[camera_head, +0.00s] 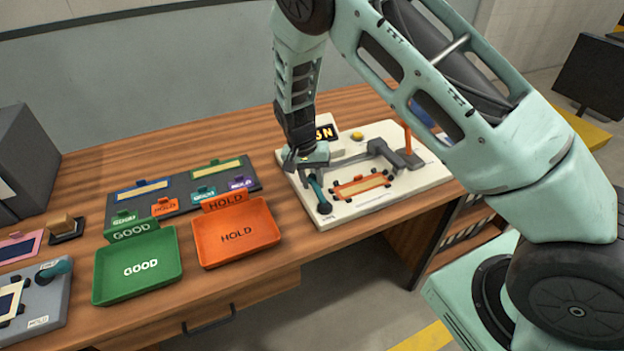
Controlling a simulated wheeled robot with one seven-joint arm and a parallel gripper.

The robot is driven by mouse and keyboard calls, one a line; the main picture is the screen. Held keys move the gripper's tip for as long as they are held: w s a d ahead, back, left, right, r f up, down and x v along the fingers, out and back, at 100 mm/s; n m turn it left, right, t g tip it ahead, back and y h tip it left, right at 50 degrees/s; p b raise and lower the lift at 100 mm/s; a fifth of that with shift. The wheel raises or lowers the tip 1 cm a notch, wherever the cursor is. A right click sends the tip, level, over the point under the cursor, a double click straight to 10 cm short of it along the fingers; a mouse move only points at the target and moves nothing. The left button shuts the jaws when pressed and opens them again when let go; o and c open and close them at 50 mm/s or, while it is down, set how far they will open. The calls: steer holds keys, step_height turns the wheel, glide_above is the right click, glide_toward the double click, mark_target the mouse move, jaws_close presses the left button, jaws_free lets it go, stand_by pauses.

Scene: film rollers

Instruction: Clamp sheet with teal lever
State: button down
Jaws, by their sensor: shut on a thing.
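The white machine base (340,213) stands on the right part of the wooden desk. On it lies a tan sheet in an orange frame (362,187), beside a grey roller frame (380,154). The teal lever (318,190) is at the left side of the base, with a dark round knob or pivot (324,208) at its near end. My gripper (308,165) is over the left edge of the base, at the far end of the teal lever, and appears shut on it. My gripper's body and wrist hide the fingertips and part of the lever.
A green GOOD tray (165,275) and an orange HOLD tray (262,220) stand left of the base. A dark board with labelled tags (180,192) lies behind them. An orange upright lever (407,138) stands at the base's back right. A grey device (50,300) sits front left.

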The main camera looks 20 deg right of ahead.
steer(key=shift+a, duration=0.15)
steer(key=c, duration=1.1)
jaws_free()
steer(key=shift+c, duration=0.2)
steer(key=shift+r, duration=0.1)
step_height(320, 180, up, 17)
steer(key=w+a+b, duration=0.1)
steer(key=a, duration=0.1)
steer(key=shift+w+a+b, duration=0.35)
steer(key=shift+w, duration=0.05)
